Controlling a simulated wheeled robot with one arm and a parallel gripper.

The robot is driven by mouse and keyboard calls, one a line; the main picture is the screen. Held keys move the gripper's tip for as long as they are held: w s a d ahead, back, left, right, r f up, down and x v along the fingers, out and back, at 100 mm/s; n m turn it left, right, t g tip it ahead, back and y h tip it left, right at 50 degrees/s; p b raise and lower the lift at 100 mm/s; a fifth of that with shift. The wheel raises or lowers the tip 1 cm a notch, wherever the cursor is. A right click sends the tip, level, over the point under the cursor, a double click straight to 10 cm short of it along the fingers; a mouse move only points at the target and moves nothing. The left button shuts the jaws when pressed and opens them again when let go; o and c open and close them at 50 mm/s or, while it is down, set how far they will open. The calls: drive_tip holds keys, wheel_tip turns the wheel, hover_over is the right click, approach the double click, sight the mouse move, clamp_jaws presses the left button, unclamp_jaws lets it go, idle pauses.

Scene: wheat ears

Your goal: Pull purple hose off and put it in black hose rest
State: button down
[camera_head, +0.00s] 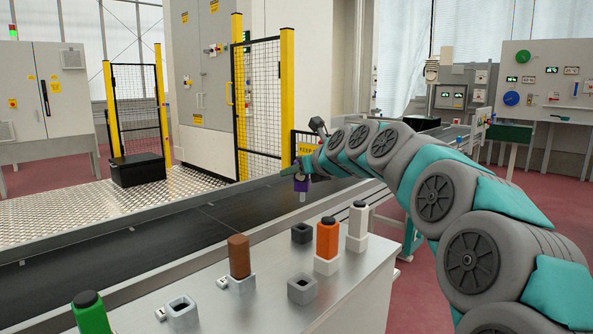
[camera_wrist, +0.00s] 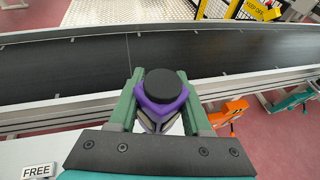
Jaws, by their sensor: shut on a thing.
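The purple hose (camera_head: 302,186) hangs upright from my gripper (camera_head: 302,176), above the near rail of the dark conveyor. In the wrist view, the purple hose (camera_wrist: 162,98) has a round black cap, and the green fingers of my gripper (camera_wrist: 160,112) close on it from both sides. Its lower end is mostly hidden in the wrist view. The black hose rest (camera_head: 302,232) is a small, empty dark block at the back of the grey bench, below and apart from the held hose.
The bench (camera_head: 345,300) also bears a brown hose (camera_head: 239,257), an orange hose (camera_head: 327,238), a white hose (camera_head: 358,220) and a green hose (camera_head: 91,313). A grey rest (camera_head: 302,288) and a pale rest (camera_head: 180,312) are empty. The conveyor belt (camera_head: 220,215) runs behind.

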sight(300, 194)
drive_tip(key=shift+f+b, duration=0.5)
drive_tip(key=shift+f, duration=2.3)
drive_tip(key=shift+f+p, duration=0.25)
drive_tip(key=shift+p, duration=0.2)
drive_tip(key=shift+f, duration=0.35)
drive_tip(key=shift+f, duration=1)
drive_tip(key=shift+s+f+b, duration=0.1)
drive_tip(key=shift+f+b, duration=0.2)
drive_tip(key=shift+f, duration=0.35)
drive_tip(key=shift+r, duration=0.1)
drive_tip(key=shift+r+p, duration=0.35)
drive_tip(key=shift+r, duration=1.35)
